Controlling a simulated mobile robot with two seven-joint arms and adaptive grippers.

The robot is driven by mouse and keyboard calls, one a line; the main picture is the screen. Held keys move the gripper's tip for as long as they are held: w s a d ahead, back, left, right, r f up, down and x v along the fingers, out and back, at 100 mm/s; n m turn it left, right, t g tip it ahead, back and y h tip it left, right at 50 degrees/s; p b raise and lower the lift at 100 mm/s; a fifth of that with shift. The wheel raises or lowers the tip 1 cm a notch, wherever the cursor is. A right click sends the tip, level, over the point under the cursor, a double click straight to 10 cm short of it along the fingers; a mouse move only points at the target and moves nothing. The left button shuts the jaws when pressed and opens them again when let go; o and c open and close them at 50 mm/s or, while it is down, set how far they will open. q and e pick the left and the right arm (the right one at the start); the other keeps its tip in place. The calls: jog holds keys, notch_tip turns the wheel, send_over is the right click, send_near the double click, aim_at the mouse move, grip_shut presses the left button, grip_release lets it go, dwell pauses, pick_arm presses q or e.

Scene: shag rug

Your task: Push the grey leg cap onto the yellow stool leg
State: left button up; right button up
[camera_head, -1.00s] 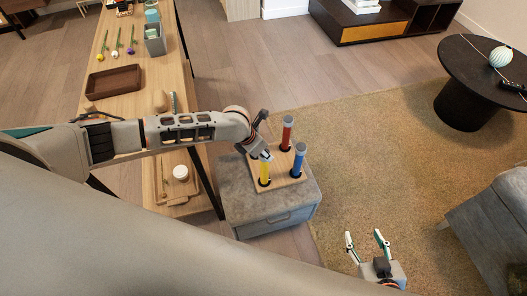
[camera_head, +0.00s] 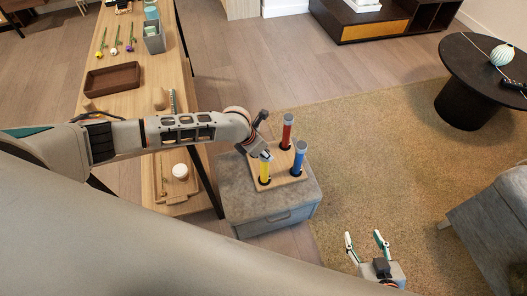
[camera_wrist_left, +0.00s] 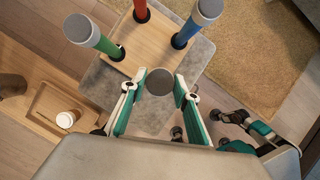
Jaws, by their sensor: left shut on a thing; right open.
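The yellow stool leg (camera_head: 264,173) stands upright in the wooden stool seat (camera_head: 285,183), on a grey cabinet. My left gripper (camera_head: 265,156) is at its top, shut on the grey leg cap. In the left wrist view the round cap (camera_wrist_left: 160,82) sits between the two fingers and hides the yellow leg, so I cannot tell how far it is on. The red leg (camera_head: 286,134) and blue leg (camera_head: 299,160) stand beside it with grey tops. The green leg (camera_wrist_left: 105,45), also grey-topped, shows in the left wrist view. My right gripper (camera_head: 365,243) is open and empty.
The grey cabinet (camera_head: 270,219) stands at the edge of the shag rug (camera_head: 385,160). A long wooden table (camera_head: 120,88) with a brown tray (camera_head: 114,80) is at left. A white cup (camera_head: 180,171) is nearby. A black round table (camera_head: 480,75) stands at right.

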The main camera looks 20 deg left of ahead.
pick_arm(q)
jog(key=shift+f+b, duration=0.3)
jog(key=shift+f, duration=0.2)
dwell(0.4)
jog(key=o, duration=0.8)
jog(key=v, duration=1.2)
jog(key=shift+s+d, duration=0.1)
jog(key=shift+d, duration=0.05)
